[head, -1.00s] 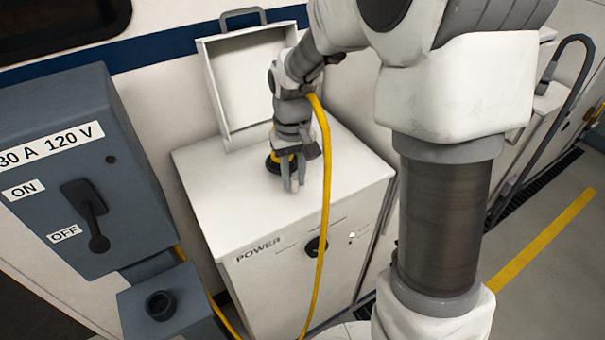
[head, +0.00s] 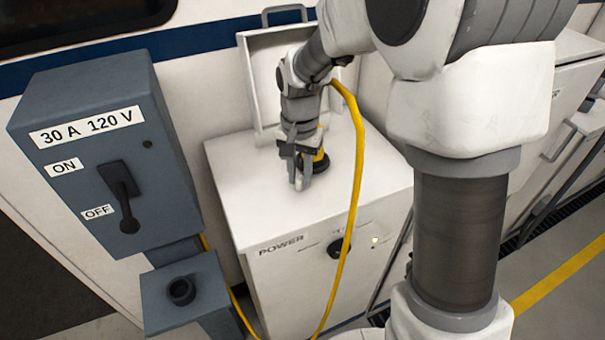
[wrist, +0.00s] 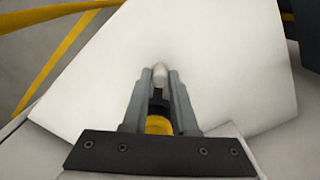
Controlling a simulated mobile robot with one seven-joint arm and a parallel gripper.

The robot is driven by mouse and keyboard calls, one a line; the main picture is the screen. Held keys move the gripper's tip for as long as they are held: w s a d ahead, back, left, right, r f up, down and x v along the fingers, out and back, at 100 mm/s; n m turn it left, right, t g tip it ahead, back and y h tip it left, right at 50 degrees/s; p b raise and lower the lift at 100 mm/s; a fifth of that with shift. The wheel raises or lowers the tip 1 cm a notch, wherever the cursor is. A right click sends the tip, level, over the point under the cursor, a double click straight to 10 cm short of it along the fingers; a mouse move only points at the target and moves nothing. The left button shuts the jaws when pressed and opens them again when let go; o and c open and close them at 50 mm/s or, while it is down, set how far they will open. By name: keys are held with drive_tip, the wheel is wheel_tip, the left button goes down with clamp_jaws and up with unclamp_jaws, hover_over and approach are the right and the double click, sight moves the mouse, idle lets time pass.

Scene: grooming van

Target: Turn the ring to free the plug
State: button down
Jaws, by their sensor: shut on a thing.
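The plug is a yellow and black piece standing on the white cabinet's top, with a dark ring (head: 321,164) around its base. A yellow cable (head: 354,190) hangs in a loop in front of the cabinet. My gripper (head: 299,180) points down at the left side of the plug, fingers low over the top. In the wrist view the fingers (wrist: 160,80) are close together on a small pale rounded piece, apparently part of the ring. Yellow and black parts of the plug (wrist: 158,125) show between the fingers. The gripper body hides much of the plug.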

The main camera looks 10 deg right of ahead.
sight(301, 179)
idle(0.3)
drive_tip(key=c, duration=0.7)
unclamp_jaws()
wheel_tip(301, 179, up, 18)
drive_tip(key=shift+f+p, duration=0.25)
drive_tip(key=shift+p, duration=0.35)
drive_tip(key=shift+s+d, duration=0.1)
drive_tip(key=s+d+n+t, duration=0.1)
drive_tip(key=s+d+t, duration=0.1)
drive_tip(key=s, duration=0.4)
drive_tip(key=s+d+f+n+t, duration=0.1)
drive_tip(key=s+d+n, duration=0.1)
drive_tip(key=s+d, duration=0.2)
drive_tip(key=s+d+n+t, duration=0.2)
drive_tip(key=s, duration=0.7)
drive_tip(key=shift+s+d+f+t, duration=0.1)
drive_tip(key=shift+d+f+t, duration=0.1)
drive_tip(key=shift+d+t, duration=0.15)
